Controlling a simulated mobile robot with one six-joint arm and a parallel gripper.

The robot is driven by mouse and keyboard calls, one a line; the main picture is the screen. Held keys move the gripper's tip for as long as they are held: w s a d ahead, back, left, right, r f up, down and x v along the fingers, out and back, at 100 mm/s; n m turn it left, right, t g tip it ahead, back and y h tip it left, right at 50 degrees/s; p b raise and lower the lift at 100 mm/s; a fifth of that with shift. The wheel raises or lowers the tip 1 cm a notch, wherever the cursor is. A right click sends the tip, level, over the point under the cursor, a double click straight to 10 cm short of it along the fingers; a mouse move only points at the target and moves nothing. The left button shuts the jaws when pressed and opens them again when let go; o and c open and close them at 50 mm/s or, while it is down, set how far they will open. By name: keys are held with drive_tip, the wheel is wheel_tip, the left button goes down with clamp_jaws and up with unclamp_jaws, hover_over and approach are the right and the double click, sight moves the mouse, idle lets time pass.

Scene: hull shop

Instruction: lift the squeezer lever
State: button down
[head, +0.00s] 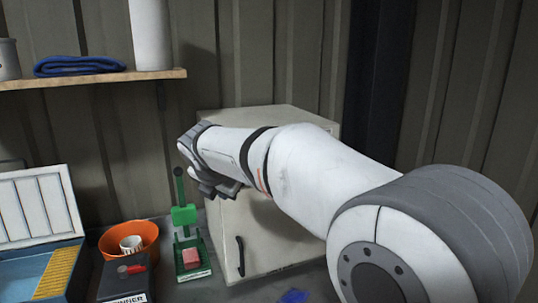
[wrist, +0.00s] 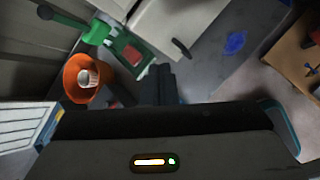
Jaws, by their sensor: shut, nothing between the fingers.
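The green squeezer (head: 185,216) stands on the bench. Its dark lever (head: 179,186) points nearly straight up from the green block, with a round knob on top. A pink block (head: 191,258) sits in its green base. In the wrist view the squeezer (wrist: 98,31) is at upper left, with the lever (wrist: 62,17) reaching left and the reddish block (wrist: 131,55) in the base. My gripper (head: 217,190) is shut and empty, right of the lever in the head view. Its dark fingers (wrist: 160,83) show in the wrist view, apart from the squeezer.
A beige cabinet (head: 262,236) with a dark handle stands right of the squeezer, behind my arm. An orange bowl (head: 145,231) holding a white cup, a dark box (head: 122,280) and an open blue case (head: 40,270) are to the left. A wooden shelf (head: 95,80) is above.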

drive_tip(key=s+d+f+m+g+b, duration=0.1)
drive_tip(key=s+d+f+m, duration=0.15)
drive_tip(key=d+m, duration=0.2)
drive_tip(key=s+d+f+m, duration=0.1)
drive_tip(key=s+d+m, duration=0.2)
drive_tip(key=d, duration=0.3)
drive_tip(key=s+d+f+m+g+b, duration=0.1)
drive_tip(key=s+d+f+m+b, duration=0.1)
drive_tip(key=s+d+f+m, duration=0.5)
drive_tip(key=s+d+f+m+g+b, duration=0.2)
drive_tip(key=s+d+f+m, duration=0.6)
drive_tip(key=s+m, duration=0.7)
drive_tip(key=shift+s+d+f+m, duration=0.2)
drive_tip(key=shift+s+d+m, duration=0.1)
drive_tip(key=shift+m, duration=0.25)
